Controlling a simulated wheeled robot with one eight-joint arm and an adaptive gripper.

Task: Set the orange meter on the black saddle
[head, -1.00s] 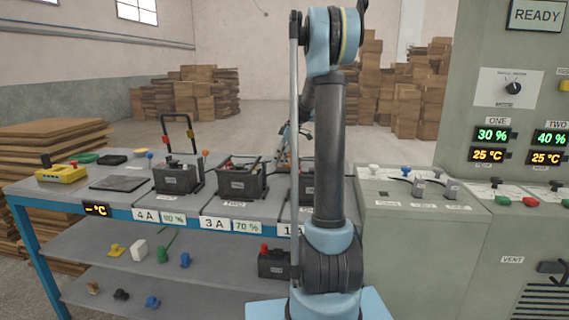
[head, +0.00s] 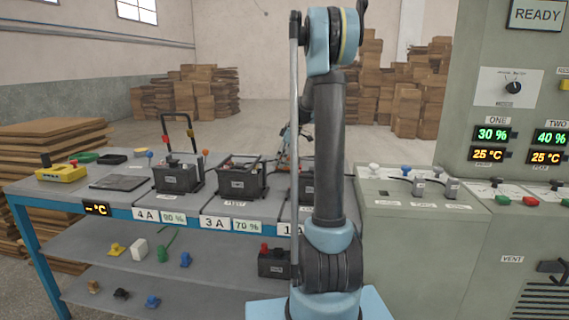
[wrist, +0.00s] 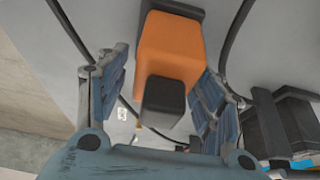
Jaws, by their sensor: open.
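In the wrist view an orange, box-shaped meter (wrist: 172,48) with dark end parts lies between the fingers of my gripper (wrist: 163,66). The fingers are spread, one on each side, and a gap shows to the left of the meter. I cannot tell whether the right finger touches it. In the head view my arm hides the meter and most of the gripper. I cannot pick out the black saddle for sure; a low black holder (head: 113,159) stands at the back left of the bench.
The bench (head: 128,202) carries black batteries (head: 178,176) and (head: 242,180), one with a tall handle. A yellow device (head: 62,174) sits at its left end. Dark cables (wrist: 236,30) run near the gripper in the wrist view. A grey cabinet (head: 415,235) stands to the right.

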